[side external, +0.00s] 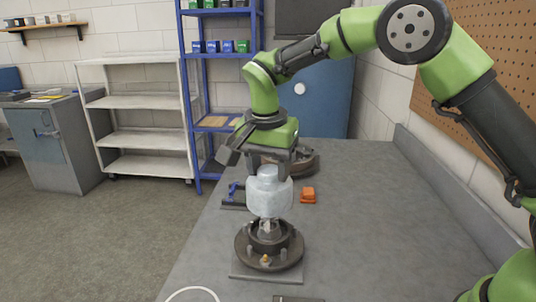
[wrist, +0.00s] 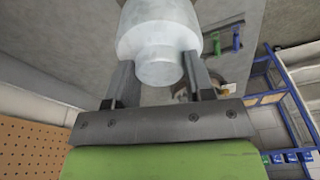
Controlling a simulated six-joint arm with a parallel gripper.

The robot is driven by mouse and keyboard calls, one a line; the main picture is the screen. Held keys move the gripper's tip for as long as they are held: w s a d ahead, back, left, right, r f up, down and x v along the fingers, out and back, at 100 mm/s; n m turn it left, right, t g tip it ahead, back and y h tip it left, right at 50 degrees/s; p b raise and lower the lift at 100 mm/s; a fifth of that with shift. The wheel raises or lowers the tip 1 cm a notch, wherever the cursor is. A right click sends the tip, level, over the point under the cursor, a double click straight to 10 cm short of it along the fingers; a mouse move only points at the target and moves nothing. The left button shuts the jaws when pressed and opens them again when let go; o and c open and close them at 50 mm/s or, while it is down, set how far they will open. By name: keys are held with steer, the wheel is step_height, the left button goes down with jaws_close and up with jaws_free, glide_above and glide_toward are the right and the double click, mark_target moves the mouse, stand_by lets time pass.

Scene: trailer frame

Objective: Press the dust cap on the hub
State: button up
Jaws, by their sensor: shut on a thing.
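A pale stepped cylinder (side external: 269,193), probably the dust cap, has a wide body and a narrower neck. My gripper (side external: 268,168) is shut on the neck and holds it upright, directly over the hub. The dark round hub (side external: 288,255) sits on a grey plate on the bench, with studs around a raised central ring. A small metal end shows in the ring, just under the cylinder; I cannot tell if they touch. In the wrist view the cylinder (wrist: 158,30) is between the two fingers of my gripper (wrist: 160,72) and hides the hub.
A brown round part (side external: 304,162) stands behind my gripper. A white ring (side external: 192,292) lies at the front edge. The bench (side external: 365,220) is clear to the right.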

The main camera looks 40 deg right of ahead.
steer(key=shift+f, duration=2.9)
steer(key=shift+f, duration=0.15)
steer(key=o, duration=1.4)
steer(key=shift+r, duration=3.5)
